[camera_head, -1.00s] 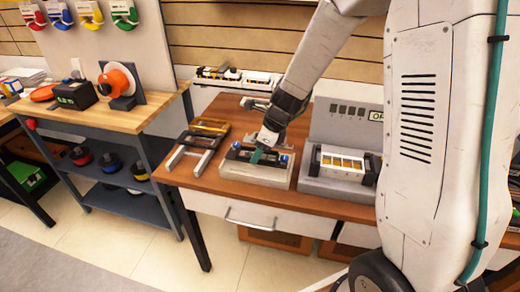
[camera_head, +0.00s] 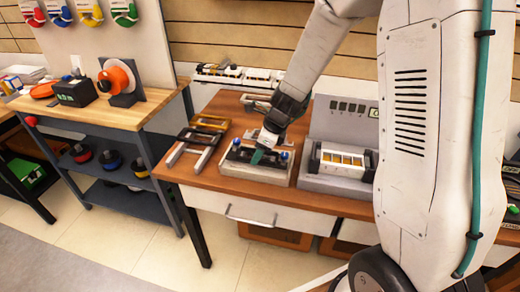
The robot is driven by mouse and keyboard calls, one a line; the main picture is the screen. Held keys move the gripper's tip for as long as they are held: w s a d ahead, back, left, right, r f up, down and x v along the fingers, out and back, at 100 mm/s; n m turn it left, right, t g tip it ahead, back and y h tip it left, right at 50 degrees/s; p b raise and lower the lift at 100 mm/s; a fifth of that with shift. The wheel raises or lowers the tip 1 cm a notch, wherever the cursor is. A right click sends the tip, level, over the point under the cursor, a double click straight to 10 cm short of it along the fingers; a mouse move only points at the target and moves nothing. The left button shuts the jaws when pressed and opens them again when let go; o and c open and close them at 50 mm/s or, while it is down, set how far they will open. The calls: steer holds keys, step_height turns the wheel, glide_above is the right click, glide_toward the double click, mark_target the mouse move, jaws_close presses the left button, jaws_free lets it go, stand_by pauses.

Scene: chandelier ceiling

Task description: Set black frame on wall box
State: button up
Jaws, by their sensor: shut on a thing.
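A light grey wall box (camera_head: 240,172) sits on the brown workbench, with small blue parts near its top right corner. A dark piece, which looks like the black frame (camera_head: 240,153), lies over the top of the box. My gripper (camera_head: 258,156) points down at the middle of the box, with a teal fingertip showing. It is shut on the dark piece. The gripper hides part of the frame and box, so I cannot tell whether the frame lies fully flat.
Grey and yellow frames (camera_head: 210,122) lie left of the box. A grey device (camera_head: 340,165) with a windowed front stands close on the right. A tool bench (camera_head: 140,108) stands at left.

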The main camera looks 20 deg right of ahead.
steer(key=shift+f, duration=0.2)
stand_by(0.3)
steer(key=shift+f, duration=0.4)
steer(key=shift+f, duration=0.1)
stand_by(0.4)
steer(key=o, duration=1)
steer(key=shift+o, duration=0.2)
steer(key=shift+r, duration=3.05)
